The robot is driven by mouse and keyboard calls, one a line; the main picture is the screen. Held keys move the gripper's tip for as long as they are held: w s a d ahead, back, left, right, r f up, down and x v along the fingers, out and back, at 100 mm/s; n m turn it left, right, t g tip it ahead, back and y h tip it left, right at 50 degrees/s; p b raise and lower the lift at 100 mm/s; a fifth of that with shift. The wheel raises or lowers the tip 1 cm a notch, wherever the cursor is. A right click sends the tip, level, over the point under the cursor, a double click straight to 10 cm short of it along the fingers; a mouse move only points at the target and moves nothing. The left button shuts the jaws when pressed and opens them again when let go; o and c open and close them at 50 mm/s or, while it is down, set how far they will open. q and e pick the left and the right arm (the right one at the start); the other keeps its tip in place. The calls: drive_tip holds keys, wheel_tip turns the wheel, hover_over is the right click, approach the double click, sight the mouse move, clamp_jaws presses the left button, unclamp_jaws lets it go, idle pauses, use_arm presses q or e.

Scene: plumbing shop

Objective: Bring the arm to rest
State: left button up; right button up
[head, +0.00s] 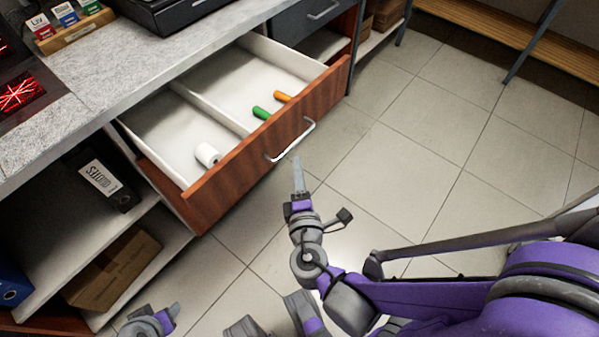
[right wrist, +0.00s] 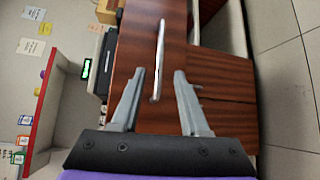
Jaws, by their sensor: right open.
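My right gripper (head: 298,176) is in front of the open drawer's handle (head: 291,140), over the tiled floor. In the right wrist view my right gripper (right wrist: 160,72) has its two fingers apart with nothing held. The metal handle (right wrist: 160,45) shows beyond and between the fingertips there; I cannot tell the exact gap. My left gripper (head: 168,318) shows only partly at the bottom left of the head view, and its jaws cannot be made out.
The wooden-fronted drawer (head: 235,165) stands open under the grey counter (head: 105,75). It holds a white roll (head: 207,154) in one compartment, and a green (head: 261,112) and an orange (head: 282,97) piece in the other. Shelves hold a cardboard box (head: 112,270). The floor (head: 400,175) is clear.

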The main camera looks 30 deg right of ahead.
drive_tip(key=s+d+f+m+g+y, duration=0.1)
drive_tip(key=s+d+f+m+g, duration=0.2)
drive_tip(key=s+f+m+g, duration=0.45)
drive_tip(key=s+a+m+g+y, duration=0.3)
drive_tip(key=a+m+y, duration=0.3)
drive_tip(key=m, duration=0.1)
use_arm(q)
wheel_tip(320, 180, up, 18)
drive_tip(key=w+p, duration=0.2)
drive_tip(key=p, duration=1.4)
drive_tip(key=shift+t, duration=0.4)
use_arm(e)
wheel_tip(320, 180, up, 19)
drive_tip(key=w+t, duration=0.1)
drive_tip(key=shift+w+a, duration=0.25)
drive_tip(key=shift+a, duration=0.2)
use_arm(q)
drive_tip(key=shift+s, duration=0.15)
use_arm(e)
drive_tip(key=shift+s+f, duration=0.1)
drive_tip(key=shift+s, duration=0.05)
